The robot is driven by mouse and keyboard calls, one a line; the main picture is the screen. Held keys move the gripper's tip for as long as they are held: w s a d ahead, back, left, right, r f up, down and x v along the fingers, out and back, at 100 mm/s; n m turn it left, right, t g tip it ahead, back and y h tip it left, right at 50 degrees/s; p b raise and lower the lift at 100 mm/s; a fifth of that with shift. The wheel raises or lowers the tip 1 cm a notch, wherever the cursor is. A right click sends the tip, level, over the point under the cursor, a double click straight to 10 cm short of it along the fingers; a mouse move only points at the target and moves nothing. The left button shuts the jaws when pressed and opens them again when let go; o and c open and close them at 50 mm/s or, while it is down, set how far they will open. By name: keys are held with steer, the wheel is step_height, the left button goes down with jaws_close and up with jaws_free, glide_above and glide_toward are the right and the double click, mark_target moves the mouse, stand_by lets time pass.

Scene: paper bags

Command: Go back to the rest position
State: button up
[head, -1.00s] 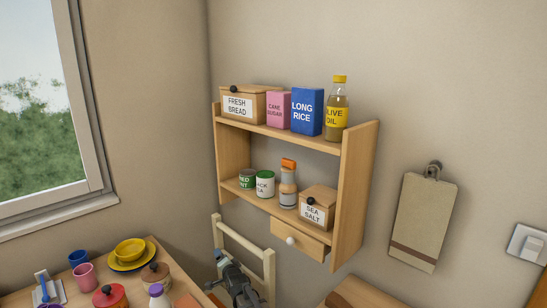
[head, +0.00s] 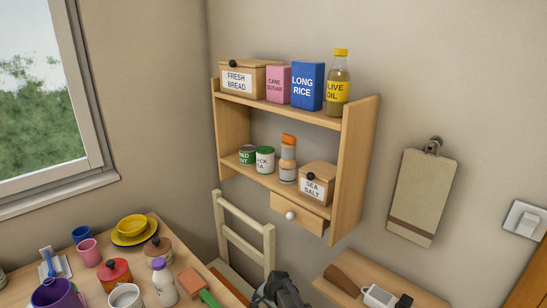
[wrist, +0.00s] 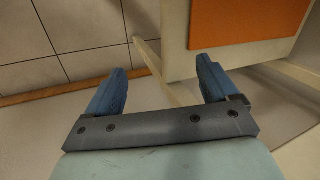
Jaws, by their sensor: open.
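My gripper (wrist: 159,85) shows in the wrist view with its two blue fingers spread apart and nothing between them. Beyond the fingers are the floor and a pale frame with an orange panel (wrist: 250,22). In the head view part of my arm shows at the bottom edge, in front of the wooden chair (head: 240,228); the fingertips cannot be made out there.
A wooden wall shelf (head: 345,170) holds boxes, jars and bottles. A table (head: 205,268) at lower left carries cups, plates, pots and a bottle (head: 163,282). A small wooden surface (head: 415,299) at lower right holds small items. A clipboard (head: 422,195) hangs on the wall.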

steer(key=s+d+f+n+g+h, duration=0.1)
steer(key=s+d, duration=0.6)
steer(key=s, duration=0.8)
steer(key=s+d+f+n+g+h, duration=0.1)
steer(key=s+d+f+n+g, duration=0.2)
steer(key=s, duration=1.3)
steer(key=s+d+f+n+g+h, duration=0.1)
steer(key=s+d+f+n+g, duration=0.2)
steer(key=s+d+f, duration=0.4)
steer(key=s+d+g, duration=0.1)
steer(key=s+d, duration=0.2)
steer(key=s, duration=0.6)
steer(key=shift+d+g, duration=0.3)
steer(key=shift+g, duration=0.1)
steer(key=shift+f, duration=0.1)
